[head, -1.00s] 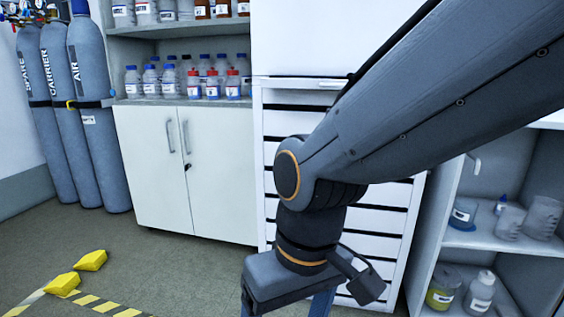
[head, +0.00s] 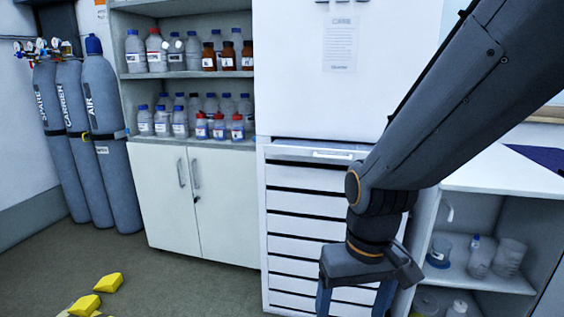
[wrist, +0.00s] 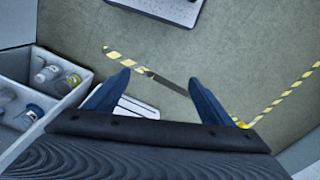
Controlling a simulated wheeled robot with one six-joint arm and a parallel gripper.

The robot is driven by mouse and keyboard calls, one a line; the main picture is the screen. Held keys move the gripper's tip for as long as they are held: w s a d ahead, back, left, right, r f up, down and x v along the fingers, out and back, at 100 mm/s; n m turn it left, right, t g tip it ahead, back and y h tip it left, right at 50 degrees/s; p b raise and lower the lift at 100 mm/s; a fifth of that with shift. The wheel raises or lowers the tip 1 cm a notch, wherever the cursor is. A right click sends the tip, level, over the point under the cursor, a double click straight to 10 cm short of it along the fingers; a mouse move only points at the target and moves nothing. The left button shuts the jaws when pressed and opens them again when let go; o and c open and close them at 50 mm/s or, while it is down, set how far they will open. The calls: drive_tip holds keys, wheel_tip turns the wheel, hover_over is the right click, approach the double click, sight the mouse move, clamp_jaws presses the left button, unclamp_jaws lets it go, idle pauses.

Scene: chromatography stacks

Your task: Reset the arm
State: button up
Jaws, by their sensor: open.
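My gripper (head: 353,303) hangs pointing down at the lower right of the head view, in front of the white drawer unit (head: 310,222). Its blue fingers run off the bottom edge there. Nothing is held between the fingers. My dark grey arm comes in from the upper right and hides part of the drawer unit and the shelf edge.
Gas cylinders (head: 108,150) stand at the left wall. A cabinet (head: 165,205) has bottles on shelves above it. An open shelf unit (head: 500,178) with labware stands at the right. Yellow wedge-shaped objects (head: 84,306) lie on the floor at the lower left. The floor there is otherwise mostly clear.

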drive_tip(key=s+d+r+m+p, duration=0.1)
drive_tip(key=s+d+r+p, duration=0.1)
drive_tip(key=d+r+p, duration=0.5)
drive_tip(key=r+p, duration=0.1)
drive_tip(key=p, duration=0.1)
drive_tip(key=shift+r+m+h+p, duration=0.25)
drive_tip(key=shift+m+h+p, duration=0.05)
drive_tip(key=shift+m+p, duration=0.1)
